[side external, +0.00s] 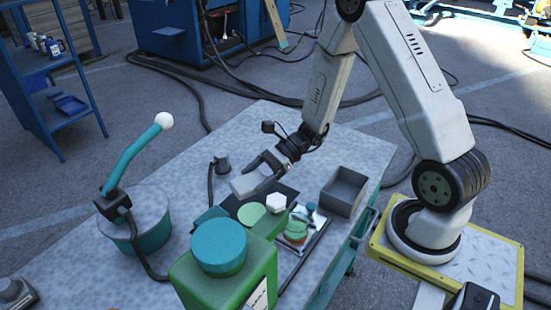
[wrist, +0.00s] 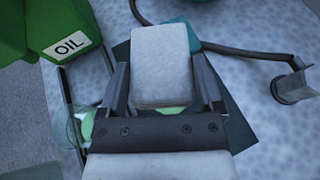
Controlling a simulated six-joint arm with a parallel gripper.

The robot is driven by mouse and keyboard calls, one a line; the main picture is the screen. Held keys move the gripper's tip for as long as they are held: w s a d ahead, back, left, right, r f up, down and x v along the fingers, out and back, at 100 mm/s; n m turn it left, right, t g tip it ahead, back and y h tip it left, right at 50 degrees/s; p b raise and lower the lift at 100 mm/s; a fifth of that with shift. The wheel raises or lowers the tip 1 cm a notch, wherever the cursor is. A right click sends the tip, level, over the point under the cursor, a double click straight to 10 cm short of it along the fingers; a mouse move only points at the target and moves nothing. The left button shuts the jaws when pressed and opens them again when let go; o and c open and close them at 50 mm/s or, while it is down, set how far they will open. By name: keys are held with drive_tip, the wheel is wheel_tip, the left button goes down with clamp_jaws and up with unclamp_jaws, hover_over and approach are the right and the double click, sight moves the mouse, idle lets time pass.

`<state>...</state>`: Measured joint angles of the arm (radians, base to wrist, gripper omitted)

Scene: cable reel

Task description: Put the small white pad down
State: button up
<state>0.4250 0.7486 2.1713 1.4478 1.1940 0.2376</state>
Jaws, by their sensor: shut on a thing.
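The small white pad (wrist: 162,65) is a pale, rounded block between the two fingers of my gripper (wrist: 162,82) in the wrist view. In the side view the pad (side external: 252,181) is at the end of my gripper (side external: 268,168), over the dark mat (side external: 287,189) on the table. My gripper is shut on the pad. I cannot tell the gap between the pad and the surface below. The pad hides part of the dark mat and of a green thing under it.
A green oil can (side external: 225,278) with a teal lid stands in front. A grey open box (side external: 344,191) is to the right. A reel drum with a teal crank (side external: 132,160) is at the left. A white hexagonal piece (side external: 276,202) and a light green disc (side external: 251,214) are close by.

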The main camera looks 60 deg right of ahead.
hover_over(259, 211)
drive_tip(key=shift+f, duration=2.75)
drive_tip(key=shift+f, duration=2.1)
drive_tip(key=shift+f, duration=0.1)
drive_tip(key=o, duration=1)
drive_tip(key=shift+v, duration=6.1)
drive_tip(key=shift+a, duration=0.15)
